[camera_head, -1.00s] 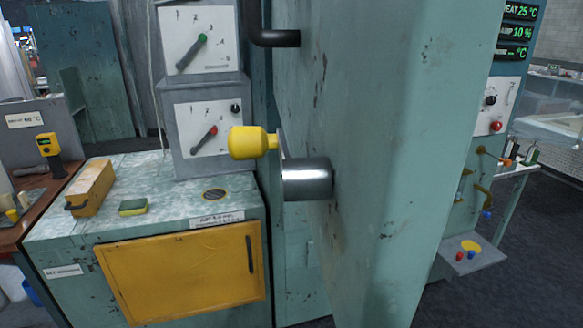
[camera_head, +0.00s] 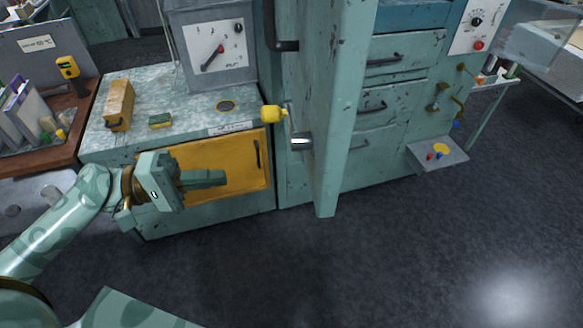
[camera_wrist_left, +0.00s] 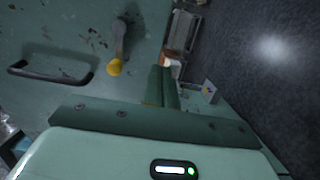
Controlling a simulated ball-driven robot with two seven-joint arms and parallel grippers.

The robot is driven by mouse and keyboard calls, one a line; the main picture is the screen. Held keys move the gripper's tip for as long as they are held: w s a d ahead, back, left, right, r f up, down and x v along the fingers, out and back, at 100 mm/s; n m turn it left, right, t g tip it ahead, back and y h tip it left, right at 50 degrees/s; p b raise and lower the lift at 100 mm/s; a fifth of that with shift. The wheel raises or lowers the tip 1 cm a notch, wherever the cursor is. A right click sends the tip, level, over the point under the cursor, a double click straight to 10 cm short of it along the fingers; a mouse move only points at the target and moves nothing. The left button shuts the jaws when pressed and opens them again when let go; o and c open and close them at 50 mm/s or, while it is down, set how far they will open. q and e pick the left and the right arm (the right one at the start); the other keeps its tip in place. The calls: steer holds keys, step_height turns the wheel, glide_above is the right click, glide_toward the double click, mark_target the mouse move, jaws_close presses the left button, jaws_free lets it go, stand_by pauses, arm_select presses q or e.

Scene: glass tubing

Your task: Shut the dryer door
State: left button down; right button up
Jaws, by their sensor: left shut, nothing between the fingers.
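The dryer door (camera_head: 335,130) is a tall, scuffed teal panel. It stands open, swung out from the machine and seen nearly edge-on in the head view. Its left side carries a yellow knob (camera_head: 272,113), a short metal cylinder (camera_head: 299,143) and a dark bar handle. In the left wrist view the door face (camera_wrist_left: 70,30) fills the left, with the yellow knob (camera_wrist_left: 114,67) on a grey lever and the bar handle. My left gripper (camera_head: 222,177) is shut and empty, left of the door and apart from it, in front of the yellow cabinet panel. My right gripper is not in view.
A teal bench (camera_head: 200,125) with a yellow panel (camera_head: 215,160) stands left of the door. It holds a yellow box (camera_head: 118,104) and a sponge (camera_head: 160,121). Drawers (camera_head: 385,105) and a small shelf (camera_head: 440,155) are on the right. The dark floor in front is clear.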

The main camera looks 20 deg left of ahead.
mark_target(307, 167)
arm_select(q)
steer(key=p+x, duration=0.5)
steer(key=x, duration=0.8)
steer(key=shift+w+r+p, duration=0.1)
steer(key=shift+w+p, duration=0.05)
steer(key=shift+p, duration=0.2)
steer(key=shift+w+d, duration=0.1)
steer(key=shift+d, duration=0.2)
